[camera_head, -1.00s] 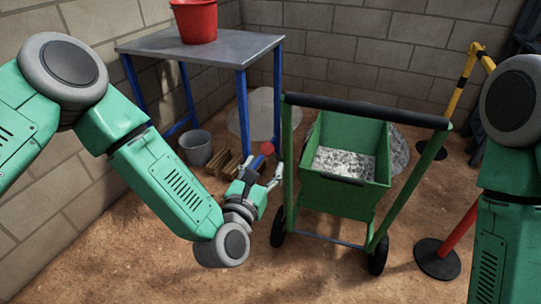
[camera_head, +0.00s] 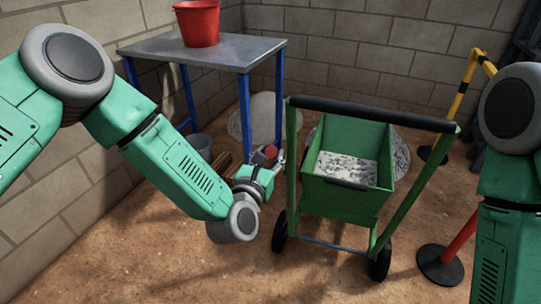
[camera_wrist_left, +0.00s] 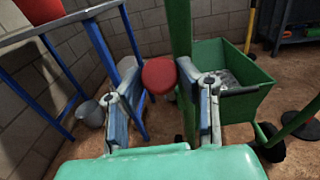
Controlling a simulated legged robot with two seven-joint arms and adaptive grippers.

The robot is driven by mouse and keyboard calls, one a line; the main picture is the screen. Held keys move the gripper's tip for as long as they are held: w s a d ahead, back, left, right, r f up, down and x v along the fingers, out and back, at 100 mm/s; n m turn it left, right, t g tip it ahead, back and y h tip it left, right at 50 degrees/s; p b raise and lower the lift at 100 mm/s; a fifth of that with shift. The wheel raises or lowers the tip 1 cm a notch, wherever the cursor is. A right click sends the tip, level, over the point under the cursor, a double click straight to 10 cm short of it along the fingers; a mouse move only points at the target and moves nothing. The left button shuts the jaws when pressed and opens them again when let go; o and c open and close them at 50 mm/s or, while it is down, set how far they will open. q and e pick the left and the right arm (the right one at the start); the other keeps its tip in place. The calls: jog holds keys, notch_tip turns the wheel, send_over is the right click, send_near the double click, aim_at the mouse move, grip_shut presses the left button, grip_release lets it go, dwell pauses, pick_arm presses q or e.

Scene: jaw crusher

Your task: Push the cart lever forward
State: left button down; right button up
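The green cart (camera_head: 345,195) stands right of centre in the head view, with a black-gripped push handle (camera_head: 370,113) on two green uprights. A lever with a red knob (camera_head: 270,151) shows beside the cart's left upright. My left gripper (camera_head: 268,160) is at the knob. In the left wrist view the red knob (camera_wrist_left: 159,76) lies between the two fingertips of my left gripper (camera_wrist_left: 158,72), with the fingers apart. I cannot tell whether they touch it. The lever's shaft is mostly hidden. My right gripper is out of view; only part of the right arm shows.
A blue-legged table (camera_head: 215,52) with a red bucket (camera_head: 198,22) stands behind at left. A grey bucket (camera_head: 200,145) is under it, partly hidden by my arm. A red post's black base (camera_head: 440,265) stands right of the cart. The sandy floor in front is clear.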

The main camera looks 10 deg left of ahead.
pick_arm(q)
jog(key=shift+a, duration=0.15)
jog(key=shift+w+r+g+p, duration=0.6)
jog(key=shift+r+p, duration=0.15)
jog(key=shift+p, duration=0.45)
jog(key=shift+w+d+r, duration=0.25)
jog(key=shift+w+d, duration=0.3)
jog(key=shift+w, duration=0.25)
jog(key=shift+w+d+r, duration=0.1)
jog(key=shift+w, duration=0.1)
jog(key=c, duration=1.2)
grip_release()
jog(key=shift+r, duration=0.25)
jog(key=shift+o, duration=0.2)
jog(key=shift+f, duration=0.1)
jog(key=shift+s+f, duration=0.1)
jog(key=shift+s, duration=0.05)
jog(key=v, duration=1.2)
